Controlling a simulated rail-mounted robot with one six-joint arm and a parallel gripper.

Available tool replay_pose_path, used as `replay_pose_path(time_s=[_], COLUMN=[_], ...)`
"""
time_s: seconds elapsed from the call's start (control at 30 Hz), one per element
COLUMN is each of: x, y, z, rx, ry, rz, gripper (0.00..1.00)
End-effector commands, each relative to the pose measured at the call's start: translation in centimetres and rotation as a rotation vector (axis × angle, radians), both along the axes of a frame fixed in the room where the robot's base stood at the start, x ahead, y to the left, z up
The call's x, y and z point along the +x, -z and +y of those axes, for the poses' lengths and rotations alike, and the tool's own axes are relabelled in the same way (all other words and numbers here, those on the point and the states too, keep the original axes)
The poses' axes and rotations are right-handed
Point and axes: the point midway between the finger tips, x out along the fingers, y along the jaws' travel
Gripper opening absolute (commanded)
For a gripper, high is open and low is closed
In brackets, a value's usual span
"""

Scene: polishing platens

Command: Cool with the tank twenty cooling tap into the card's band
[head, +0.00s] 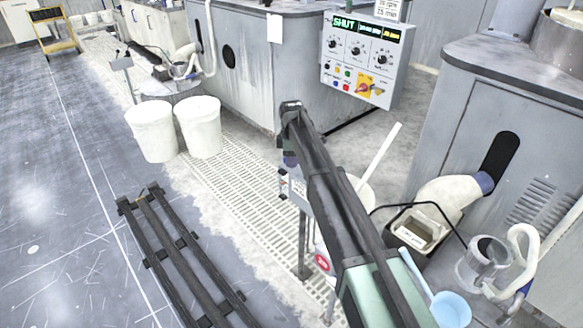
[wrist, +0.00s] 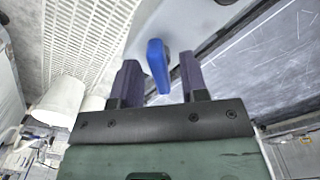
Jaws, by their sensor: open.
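My gripper (wrist: 158,62) is open in the wrist view, its two dark fingers spread apart. A blue handle-like piece (wrist: 157,68) shows between the fingers; I cannot tell whether either finger touches it. It may be a tap lever, but no label on it can be read. In the head view my arm crosses the middle and my gripper cannot be made out clearly. A post-mounted stand with a small pale card (head: 298,188) is partly hidden behind my arm. The card's print and band are too small to read.
A control panel (head: 362,58) with a green "SHUT" display and several dials is on the grey machine (head: 255,75). White buckets (head: 152,130) stand beside the floor grating (head: 235,170). A dark rack (head: 180,255) lies at left. A hose, box and blue scoop (head: 450,308) crowd the right.

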Motion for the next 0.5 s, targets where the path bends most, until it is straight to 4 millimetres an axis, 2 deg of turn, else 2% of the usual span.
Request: replay_pose_path(time_s=[0.17,0.27,0.43,0.5], x=[0.00,0.00,-0.01,0.00], y=[-0.15,-0.16,-0.15,-0.15], z=[-0.01,-0.01,0.00,0.00], rx=[0.000,0.000,0.000,0.000], ry=[0.000,0.000,0.000,0.000], rz=[0.000,0.000,0.000,0.000], gripper=[0.40,0.28,0.02,0.00])
